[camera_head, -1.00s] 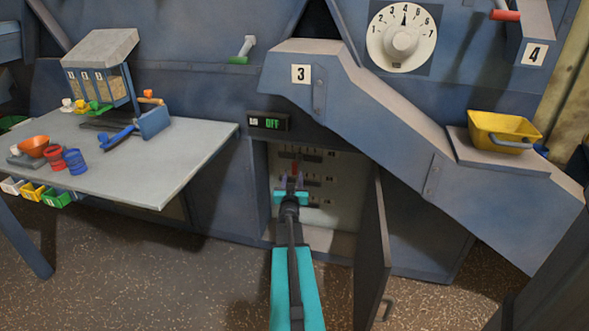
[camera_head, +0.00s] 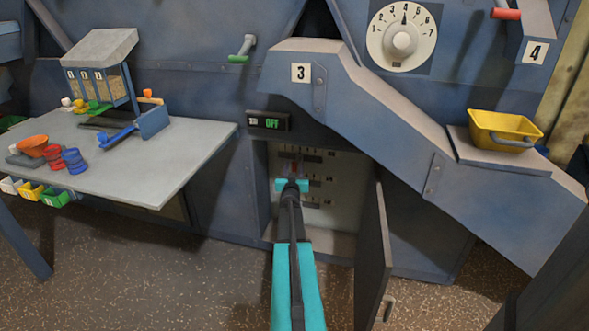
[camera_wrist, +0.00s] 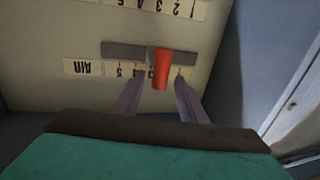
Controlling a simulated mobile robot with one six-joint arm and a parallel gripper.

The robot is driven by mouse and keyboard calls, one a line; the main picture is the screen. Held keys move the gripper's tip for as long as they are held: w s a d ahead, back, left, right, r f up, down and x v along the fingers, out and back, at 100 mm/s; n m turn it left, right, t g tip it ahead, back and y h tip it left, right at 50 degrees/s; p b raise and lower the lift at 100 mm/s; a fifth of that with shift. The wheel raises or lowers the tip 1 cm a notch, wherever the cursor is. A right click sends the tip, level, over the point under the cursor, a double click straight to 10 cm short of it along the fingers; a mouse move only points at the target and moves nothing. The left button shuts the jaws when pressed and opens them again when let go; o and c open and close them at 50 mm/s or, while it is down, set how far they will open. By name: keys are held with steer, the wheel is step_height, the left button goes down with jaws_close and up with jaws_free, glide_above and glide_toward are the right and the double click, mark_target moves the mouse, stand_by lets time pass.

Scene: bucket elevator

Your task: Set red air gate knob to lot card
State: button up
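The red air gate knob (camera_wrist: 161,68) sits on a dark slider track (camera_wrist: 122,50) in the wrist view, above a label strip (camera_wrist: 88,68) reading AIR, upside down. The knob hides part of the scale, and the digits beside it are hard to read. My gripper (camera_wrist: 160,80) is open, with one finger on each side of the knob and visible gaps to it. In the head view my gripper (camera_head: 292,184) is inside the open cabinet, just below the red knob (camera_head: 294,167). I cannot make out a lot card.
The cabinet door (camera_head: 372,260) stands open to the right of my arm. More slider rows share the panel (camera_head: 335,190). A white dial (camera_head: 402,38), a yellow bin (camera_head: 503,130) and a workbench (camera_head: 200,150) stand around.

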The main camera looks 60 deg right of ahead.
steer(key=shift+c, duration=0.4)
steer(key=shift+d, duration=0.1)
jaws_close()
steer(key=shift+r, duration=0.15)
